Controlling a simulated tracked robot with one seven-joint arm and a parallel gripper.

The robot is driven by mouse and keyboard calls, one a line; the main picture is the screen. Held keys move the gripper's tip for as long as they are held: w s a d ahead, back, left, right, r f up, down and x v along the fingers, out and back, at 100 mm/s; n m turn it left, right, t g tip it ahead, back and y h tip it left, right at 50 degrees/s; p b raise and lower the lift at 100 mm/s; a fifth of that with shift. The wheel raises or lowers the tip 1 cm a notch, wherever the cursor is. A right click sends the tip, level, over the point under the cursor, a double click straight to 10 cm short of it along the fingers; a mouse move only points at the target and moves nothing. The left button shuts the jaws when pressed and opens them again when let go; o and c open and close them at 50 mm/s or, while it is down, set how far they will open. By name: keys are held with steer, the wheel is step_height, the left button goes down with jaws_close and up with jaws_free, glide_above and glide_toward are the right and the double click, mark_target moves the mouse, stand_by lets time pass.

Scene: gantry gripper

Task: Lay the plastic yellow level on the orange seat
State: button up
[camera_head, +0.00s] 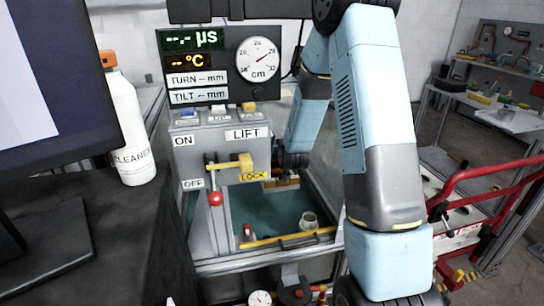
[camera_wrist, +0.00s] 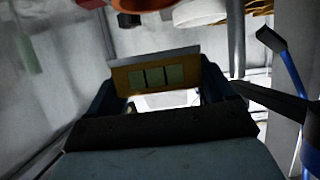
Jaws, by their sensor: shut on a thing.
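My gripper (camera_wrist: 156,88) shows in the wrist view, with a dark finger at each side. It is shut on the yellow level (camera_wrist: 182,74), a flat yellow-brown block with three greenish windows and a grey upper edge. The level lies across the gap between the fingers. I cannot make out the orange seat for certain. A blurred orange-red rounded part (camera_wrist: 140,4) shows at the top edge of the wrist view, cut off by the frame.
A green-floored bay (camera_head: 275,218) holds a small cup (camera_head: 308,220). A cleaner bottle (camera_head: 130,130) stands left. A red-railed cart (camera_head: 480,180) stands right.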

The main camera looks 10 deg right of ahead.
steer(key=shift+w+f, duration=0.4)
steer(key=shift+f, duration=0.05)
steer(key=shift+w+a+f, duration=0.1)
steer(key=shift+w+f, duration=0.15)
steer(key=shift+f, duration=0.15)
step_height(320, 180, down, 2)
steer(key=shift+f, duration=0.4)
steer(key=o, duration=1)
steer(key=shift+s, duration=0.1)
steer(key=v, duration=1.2)
